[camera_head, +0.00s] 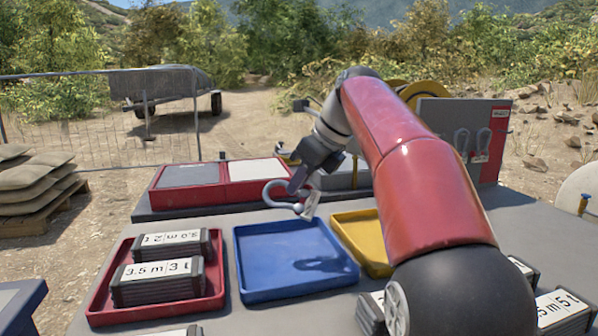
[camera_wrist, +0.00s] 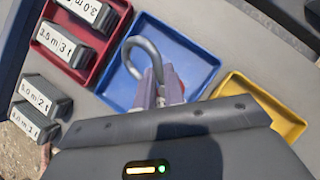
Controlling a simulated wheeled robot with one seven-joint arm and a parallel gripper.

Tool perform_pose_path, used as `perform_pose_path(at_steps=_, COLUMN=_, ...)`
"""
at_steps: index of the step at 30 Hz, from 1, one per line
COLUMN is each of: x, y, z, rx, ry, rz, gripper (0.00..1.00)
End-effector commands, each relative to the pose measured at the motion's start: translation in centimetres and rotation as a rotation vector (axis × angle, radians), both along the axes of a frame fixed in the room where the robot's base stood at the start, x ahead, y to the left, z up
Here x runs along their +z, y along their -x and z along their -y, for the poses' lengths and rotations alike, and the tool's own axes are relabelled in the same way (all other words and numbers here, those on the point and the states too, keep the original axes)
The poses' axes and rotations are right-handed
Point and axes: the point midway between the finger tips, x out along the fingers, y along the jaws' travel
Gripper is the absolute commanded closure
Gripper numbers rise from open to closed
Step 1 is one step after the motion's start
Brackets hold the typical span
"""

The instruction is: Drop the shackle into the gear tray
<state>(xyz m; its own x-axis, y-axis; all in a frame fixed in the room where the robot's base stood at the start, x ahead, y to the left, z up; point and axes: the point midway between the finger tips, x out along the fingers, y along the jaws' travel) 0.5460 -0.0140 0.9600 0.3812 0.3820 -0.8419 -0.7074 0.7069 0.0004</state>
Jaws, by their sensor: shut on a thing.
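The shackle (camera_head: 275,187) is a pale grey metal bow, held up in the air. My gripper (camera_head: 305,191) is shut on it, and the bow sticks out to the left of the fingers. In the wrist view the shackle (camera_wrist: 142,45) rises beyond my gripper (camera_wrist: 160,90), whose fingers hide its lower part. An empty blue tray (camera_head: 240,262) lies on the table below, and the shackle is above it, not touching. The blue tray also shows in the wrist view (camera_wrist: 197,62). No label shows which tray is the gear tray.
A red tray (camera_head: 98,310) with dark labelled blocks (camera_head: 160,281) stands left of the blue tray. A yellow tray (camera_head: 352,232) is on the right, partly behind my arm. A red two-lidded box (camera_head: 190,197) and a grey panel with hanging shackles (camera_head: 462,130) stand behind.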

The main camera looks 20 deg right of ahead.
Motion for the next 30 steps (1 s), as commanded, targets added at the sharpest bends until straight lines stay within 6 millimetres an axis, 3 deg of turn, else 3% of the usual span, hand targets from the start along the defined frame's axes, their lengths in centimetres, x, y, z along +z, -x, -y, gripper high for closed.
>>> perform_pose_path(at_steps=7, x=-3.2, y=0.0, z=0.0, rx=-0.001, ry=0.000, rz=0.002, gripper=1.00)
perform_pose_path(at_steps=21, x=-3.8, y=0.0, z=0.0, rx=-0.001, ry=0.001, rz=0.001, gripper=1.00)
perform_pose_path(at_steps=22, x=-3.8, y=0.0, z=0.0, rx=-0.001, ry=0.001, rz=0.001, gripper=0.87)
perform_pose_path(at_steps=27, x=-3.8, y=0.0, z=0.0, rx=-0.001, ry=0.001, rz=0.001, gripper=0.65)
perform_pose_path(at_steps=30, x=-3.8, y=0.0, z=0.0, rx=-0.001, ry=0.001, rz=0.001, gripper=0.64)
